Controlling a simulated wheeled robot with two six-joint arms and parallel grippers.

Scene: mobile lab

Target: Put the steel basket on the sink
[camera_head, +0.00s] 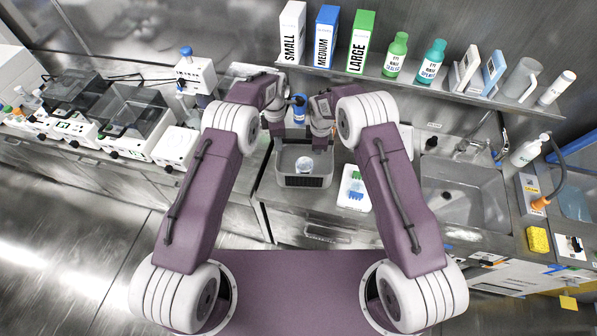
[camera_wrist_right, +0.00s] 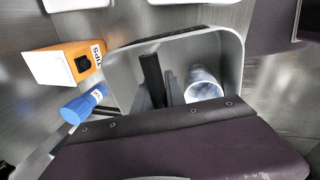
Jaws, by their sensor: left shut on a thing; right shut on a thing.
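The steel basket (camera_head: 305,181) is a grey open box on the counter's middle section, left of the sink (camera_head: 464,192). A clear cup (camera_head: 304,165) is inside it; the cup also shows in the right wrist view (camera_wrist_right: 203,84). My left gripper (camera_head: 277,128) is at the basket's back left and my right gripper (camera_head: 321,138) at its back right, both shut on the basket. The right gripper's dark fingers (camera_wrist_right: 158,85) show at the basket (camera_wrist_right: 226,47) in the right wrist view. The exact contact is partly hidden by my arms. The sink basin is empty apart from its drain.
A white tray (camera_head: 355,188) with blue and green items lies between basket and sink. A faucet (camera_head: 467,146) stands behind the basin. A blue-capped bottle (camera_head: 298,108) and an orange tips box (camera_wrist_right: 67,64) are near the grippers. Boxes and bottles stand on the shelf (camera_head: 420,86) above.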

